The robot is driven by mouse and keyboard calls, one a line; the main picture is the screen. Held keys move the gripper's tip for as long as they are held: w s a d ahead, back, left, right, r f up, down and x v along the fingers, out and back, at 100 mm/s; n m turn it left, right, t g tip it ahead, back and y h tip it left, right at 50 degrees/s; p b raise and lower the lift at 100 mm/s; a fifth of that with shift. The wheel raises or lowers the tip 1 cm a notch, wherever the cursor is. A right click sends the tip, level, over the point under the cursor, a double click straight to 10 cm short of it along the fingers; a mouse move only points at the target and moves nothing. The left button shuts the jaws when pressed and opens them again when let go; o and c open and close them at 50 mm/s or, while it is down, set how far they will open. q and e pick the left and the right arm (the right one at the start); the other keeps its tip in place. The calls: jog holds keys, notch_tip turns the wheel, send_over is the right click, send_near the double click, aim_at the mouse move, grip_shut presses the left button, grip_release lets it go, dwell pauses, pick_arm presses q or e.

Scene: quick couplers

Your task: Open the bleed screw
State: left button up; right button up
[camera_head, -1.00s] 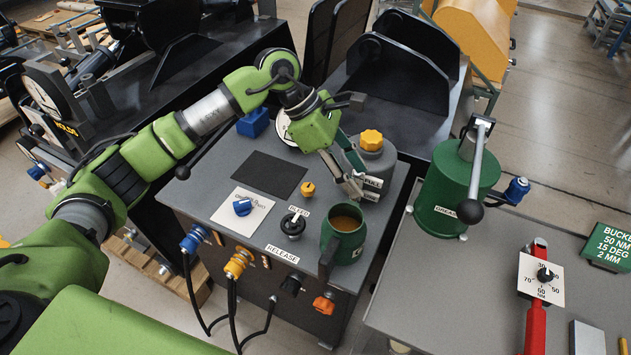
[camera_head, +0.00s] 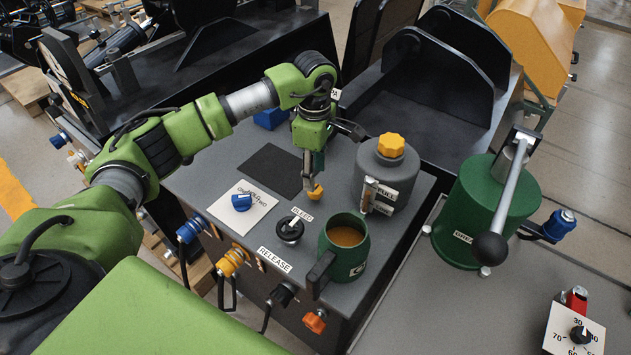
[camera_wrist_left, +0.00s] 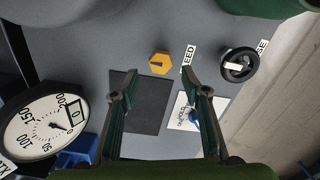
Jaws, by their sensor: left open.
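The bleed screw is a small orange hexagonal knob (camera_head: 315,192) on the grey bench top, above the BLEED label. It also shows in the left wrist view (camera_wrist_left: 160,63), with a dark slot mark on its face. My left gripper (camera_head: 310,172) points down and is close over the screw in the head view, partly in front of it. In the wrist view its two fingers (camera_wrist_left: 159,85) are spread apart with nothing between them, and the screw lies just beyond the tips. Whether the fingers touch the screw cannot be told. My right gripper is not in view.
A black RELEASE knob (camera_head: 289,231) and a green mug (camera_head: 343,246) of brown liquid stand in front. A grey fuel can (camera_head: 386,174) with a yellow cap stands to the right. A blue knob on a white card (camera_head: 242,202) lies left. A dial gauge (camera_wrist_left: 45,125) shows in the wrist view.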

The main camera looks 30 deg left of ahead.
aim_at(315, 195)
pick_arm(q)
notch_tip(315, 195, down, 4)
jog(key=shift+s+r+p, duration=0.1)
jog(key=shift+p, duration=0.2)
jog(key=shift+f, duration=0.5)
jog(key=c, duration=1.1)
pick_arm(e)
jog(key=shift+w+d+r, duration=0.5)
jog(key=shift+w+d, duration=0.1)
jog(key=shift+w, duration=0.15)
